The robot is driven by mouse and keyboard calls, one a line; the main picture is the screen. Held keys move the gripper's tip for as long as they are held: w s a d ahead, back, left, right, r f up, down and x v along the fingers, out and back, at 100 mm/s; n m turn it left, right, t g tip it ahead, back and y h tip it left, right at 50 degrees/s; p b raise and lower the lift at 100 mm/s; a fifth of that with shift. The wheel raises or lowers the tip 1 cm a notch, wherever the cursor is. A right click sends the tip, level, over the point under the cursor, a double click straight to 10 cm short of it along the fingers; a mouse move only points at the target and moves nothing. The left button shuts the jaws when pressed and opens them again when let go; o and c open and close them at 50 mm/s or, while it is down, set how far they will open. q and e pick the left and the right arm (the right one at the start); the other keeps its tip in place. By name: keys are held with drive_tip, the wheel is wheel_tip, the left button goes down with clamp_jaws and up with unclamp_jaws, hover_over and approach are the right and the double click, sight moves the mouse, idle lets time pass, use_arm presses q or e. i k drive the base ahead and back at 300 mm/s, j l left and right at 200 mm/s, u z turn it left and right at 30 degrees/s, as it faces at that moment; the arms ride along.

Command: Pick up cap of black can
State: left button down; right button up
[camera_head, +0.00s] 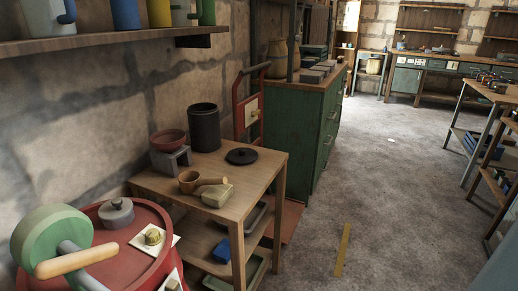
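The black can (204,130) stands upright at the back of a small wooden table (258,190). A flat, round, dark cap with a small knob (241,156) lies on the same tabletop, to the right of the can and apart from it, near the right edge. The inside of the can is mostly hidden. Neither of my grippers shows in the head view.
A red bowl on a grey stand (170,148), a wooden ladle (195,182) and a pale block (217,195) share the tabletop. A red round table (100,220) with a green wheel (50,240) is nearer. Open floor (385,190) lies to the right.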

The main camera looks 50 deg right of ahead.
sight(240, 155)
drive_tip(key=z, duration=1.45)
drive_tip(key=l+u, duration=0.3)
drive_tip(key=u, duration=0.2)
drive_tip(key=l+u, duration=0.25)
drive_tip(key=u, duration=0.25)
drive_tip(key=k+l+u, duration=0.1)
drive_tip(key=l+u, duration=0.15)
drive_tip(key=u, duration=0.25)
drive_tip(key=l+u, duration=0.25)
drive_tip(key=u, duration=0.25)
drive_tip(key=k+l+u, duration=0.15)
drive_tip(key=u, duration=0.35)
drive_tip(key=k+l+u, duration=0.1)
drive_tip(key=l+u, duration=0.15)
drive_tip(key=u, duration=0.25)
drive_tip(key=k+l+u, duration=0.1)
drive_tip(key=u, duration=0.35)
drive_tip(key=k+u, duration=0.2)
drive_tip(key=u, duration=0.3)
drive_tip(key=k+l+u, duration=0.25)
drive_tip(key=k+u, duration=0.65)
drive_tip(key=k+l, duration=0.15)
drive_tip(key=k, duration=0.25)
drive_tip(key=k+l+z, duration=0.1)
drive_tip(key=k, duration=0.3)
drive_tip(key=k+l+z, duration=0.1)
drive_tip(key=k, duration=0.3)
drive_tip(key=l, duration=0.1)
